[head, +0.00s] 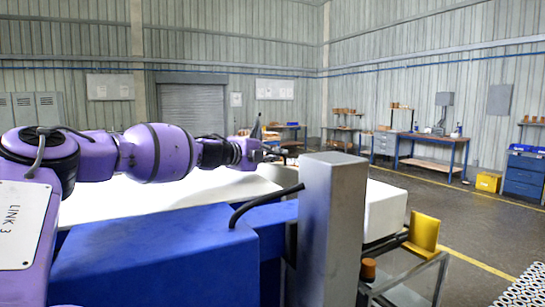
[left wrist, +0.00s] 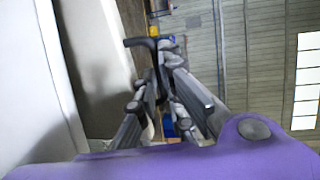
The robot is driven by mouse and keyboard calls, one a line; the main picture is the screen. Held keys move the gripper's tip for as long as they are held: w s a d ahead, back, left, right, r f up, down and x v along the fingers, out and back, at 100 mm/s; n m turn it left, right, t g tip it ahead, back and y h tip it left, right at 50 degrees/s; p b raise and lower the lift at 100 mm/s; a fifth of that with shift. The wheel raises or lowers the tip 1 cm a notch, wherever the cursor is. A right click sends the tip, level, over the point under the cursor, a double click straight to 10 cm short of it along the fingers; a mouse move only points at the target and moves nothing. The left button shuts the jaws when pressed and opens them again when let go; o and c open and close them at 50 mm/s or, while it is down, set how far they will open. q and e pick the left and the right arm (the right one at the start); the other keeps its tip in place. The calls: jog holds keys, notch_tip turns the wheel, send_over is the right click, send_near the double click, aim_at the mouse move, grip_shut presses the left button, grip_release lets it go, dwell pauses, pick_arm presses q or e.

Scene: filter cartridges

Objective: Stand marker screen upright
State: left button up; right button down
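My left gripper (head: 276,154) reaches out over the far side of a white surface, at the end of my purple arm. In the left wrist view its two grey fingers (left wrist: 160,82) run close together toward their tips. A thin dark bent piece (left wrist: 141,42) shows at the tips; I cannot tell whether it is held, lies behind them or is part of the gripper. I cannot make out a marker screen for certain in either view. My right gripper is not in view.
The long white surface (head: 130,203) lies under my left arm, with open space above it. At the right, a yellow piece (head: 424,232) and an orange cylinder (head: 368,269) are near a metal frame. Workbenches (head: 432,150) stand far back across open floor.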

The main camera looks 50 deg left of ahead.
pick_arm(q)
jog(key=o, duration=0.4)
notch_tip(320, 180, up, 2)
jog(key=shift+r, duration=0.1)
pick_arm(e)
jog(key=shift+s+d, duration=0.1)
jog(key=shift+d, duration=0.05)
pick_arm(q)
jog(key=shift+f, duration=0.2)
jog(key=shift+d+f, duration=0.1)
jog(key=shift+f, duration=0.1)
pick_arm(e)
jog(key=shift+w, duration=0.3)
